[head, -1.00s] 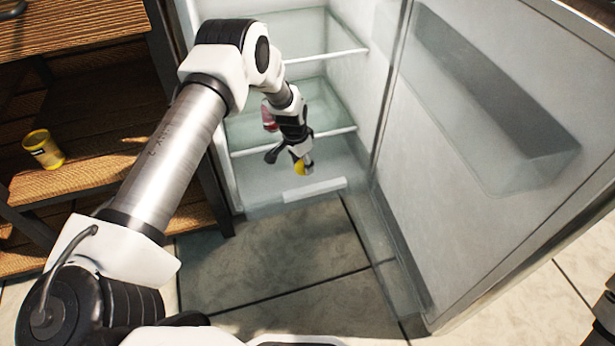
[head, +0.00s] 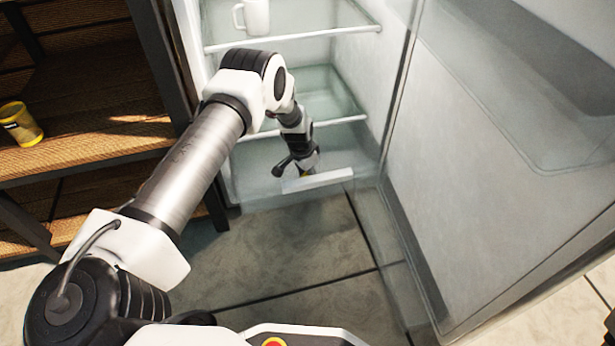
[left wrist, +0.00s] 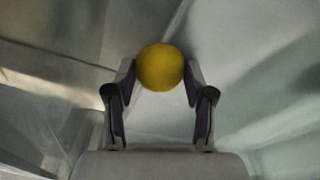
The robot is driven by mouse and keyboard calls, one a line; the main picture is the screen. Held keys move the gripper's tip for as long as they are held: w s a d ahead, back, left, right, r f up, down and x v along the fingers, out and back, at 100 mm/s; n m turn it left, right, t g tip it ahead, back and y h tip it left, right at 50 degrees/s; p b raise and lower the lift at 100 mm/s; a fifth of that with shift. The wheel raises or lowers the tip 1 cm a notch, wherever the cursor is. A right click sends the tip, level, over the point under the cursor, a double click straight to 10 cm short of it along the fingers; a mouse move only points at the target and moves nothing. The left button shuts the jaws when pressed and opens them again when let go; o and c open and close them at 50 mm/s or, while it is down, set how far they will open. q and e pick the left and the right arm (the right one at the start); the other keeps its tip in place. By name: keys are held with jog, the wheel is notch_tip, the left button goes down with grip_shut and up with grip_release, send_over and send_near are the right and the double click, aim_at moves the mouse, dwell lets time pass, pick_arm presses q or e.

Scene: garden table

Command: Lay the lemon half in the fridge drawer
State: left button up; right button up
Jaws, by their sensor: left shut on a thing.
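The yellow lemon half (left wrist: 160,67) is between the two fingers of my left gripper (left wrist: 160,85) in the left wrist view, and the fingers are shut on it. In the head view my left gripper (head: 300,170) is low in the open fridge, at the fridge drawer (head: 255,185) with the pale handle strip on its front. I cannot tell whether the lemon half touches the drawer floor. My right gripper is not in view.
The fridge door (head: 480,170) stands open on the right. Glass shelves (head: 335,100) are above the gripper, and a white mug (head: 256,16) stands on the upper one. A wooden shelf unit (head: 90,150) with a yellow can (head: 20,124) is on the left.

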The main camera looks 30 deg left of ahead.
pick_arm(q)
jog(key=shift+f, duration=0.2)
jog(key=o, duration=1.3)
jog(key=shift+c, duration=0.2)
notch_tip(320, 180, up, 12)
jog(key=s+p, duration=0.1)
jog(key=p, duration=0.6)
jog(key=shift+s+a+r, duration=0.15)
jog(key=shift+s+a, duration=0.15)
jog(key=shift+s, duration=0.1)
